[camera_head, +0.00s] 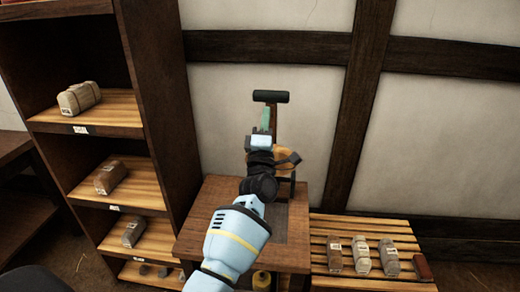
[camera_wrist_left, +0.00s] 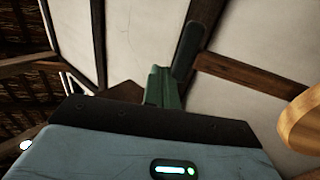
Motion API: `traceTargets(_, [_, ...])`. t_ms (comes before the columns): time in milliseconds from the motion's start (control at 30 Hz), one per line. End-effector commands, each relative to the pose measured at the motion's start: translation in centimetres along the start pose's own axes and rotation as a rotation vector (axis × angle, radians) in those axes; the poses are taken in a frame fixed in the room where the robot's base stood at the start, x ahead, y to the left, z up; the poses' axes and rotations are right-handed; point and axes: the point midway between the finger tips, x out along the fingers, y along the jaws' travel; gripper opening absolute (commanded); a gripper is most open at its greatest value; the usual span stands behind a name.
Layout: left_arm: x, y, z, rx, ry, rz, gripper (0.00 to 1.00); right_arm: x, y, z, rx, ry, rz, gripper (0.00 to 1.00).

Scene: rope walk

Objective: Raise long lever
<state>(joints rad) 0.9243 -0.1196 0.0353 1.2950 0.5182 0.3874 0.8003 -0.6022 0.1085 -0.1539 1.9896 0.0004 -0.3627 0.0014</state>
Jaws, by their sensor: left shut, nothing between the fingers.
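The long lever shows in the head view as a thin brown shaft ending in a black crossbar handle (camera_head: 271,97), standing up above the small wooden table. The handle also shows in the wrist view (camera_wrist_left: 187,48), just beyond the fingertips. My left gripper (camera_head: 266,110) has green fingers that are closed together and empty, pointing up just below the handle and beside the shaft. The fingers also show in the wrist view (camera_wrist_left: 165,86). I cannot tell whether they touch the lever. My arm and wrist hide the lever's lower part. My right gripper is out of view.
A wooden table (camera_head: 213,217) stands under my arm. A curved light-wood part (camera_head: 285,157) is close by my wrist. Dark shelves (camera_head: 155,80) with wrapped bundles stand left. A slatted bench (camera_head: 320,225) with several bundles stands right. A timbered wall (camera_head: 310,120) is behind.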

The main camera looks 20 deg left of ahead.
Motion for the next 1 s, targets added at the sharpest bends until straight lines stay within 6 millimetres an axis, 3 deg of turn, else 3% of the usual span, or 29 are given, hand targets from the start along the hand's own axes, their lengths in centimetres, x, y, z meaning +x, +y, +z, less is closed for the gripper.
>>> traceTargets(167, [-3.4,0.5,0.1,0.000,-0.001,-0.004,0.00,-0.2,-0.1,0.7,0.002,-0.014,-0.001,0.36])
traceTargets(433, [-7.2,1.2,0.2,0.001,-0.003,-0.006,0.00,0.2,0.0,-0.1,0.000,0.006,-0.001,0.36])
traceTargets(633, [-8.2,1.5,0.2,0.001,-0.003,-0.005,0.00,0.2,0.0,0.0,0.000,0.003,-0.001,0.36])
traceTargets(1000, [-8.2,1.6,0.2,0.000,-0.003,-0.004,0.00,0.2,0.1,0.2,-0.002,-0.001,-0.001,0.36])
